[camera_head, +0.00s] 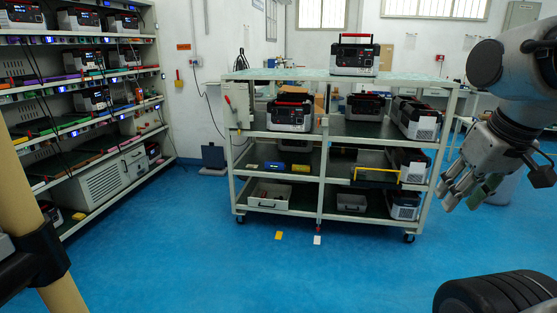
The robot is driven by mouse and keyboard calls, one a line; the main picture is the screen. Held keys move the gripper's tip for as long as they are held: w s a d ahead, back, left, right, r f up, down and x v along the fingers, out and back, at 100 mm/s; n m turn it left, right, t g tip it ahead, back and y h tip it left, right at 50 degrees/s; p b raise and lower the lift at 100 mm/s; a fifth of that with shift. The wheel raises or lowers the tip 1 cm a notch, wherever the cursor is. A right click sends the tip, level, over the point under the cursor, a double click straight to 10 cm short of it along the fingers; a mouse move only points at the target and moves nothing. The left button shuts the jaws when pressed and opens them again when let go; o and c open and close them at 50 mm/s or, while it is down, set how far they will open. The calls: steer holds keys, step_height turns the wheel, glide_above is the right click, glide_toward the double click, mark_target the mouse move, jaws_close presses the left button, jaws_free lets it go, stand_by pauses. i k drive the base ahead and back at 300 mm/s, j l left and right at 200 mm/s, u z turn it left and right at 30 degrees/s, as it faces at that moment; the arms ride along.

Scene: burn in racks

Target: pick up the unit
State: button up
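Several box-shaped units with black and white bodies and red handles are in view. One unit (355,59) stands upright on the top of the wheeled cart (325,190). On the cart's upper shelf are another unit (289,115) at the left, a darker one (365,107) in the middle and one seen from its side (418,121) at the right. My gripper (462,199) hangs at the right, in front of the cart's right edge, pointing down and left. Its fingers look spread, with nothing seen between them. It appears apart from every unit.
A tall rack (92,120) at the left holds more units and cables. The cart's lower shelves hold a yellow-edged case (376,176) and a grey bin (270,195). A dark ribbed round object (497,294) is at bottom right.

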mark_target(346, 60)
steer(key=i, duration=1.8)
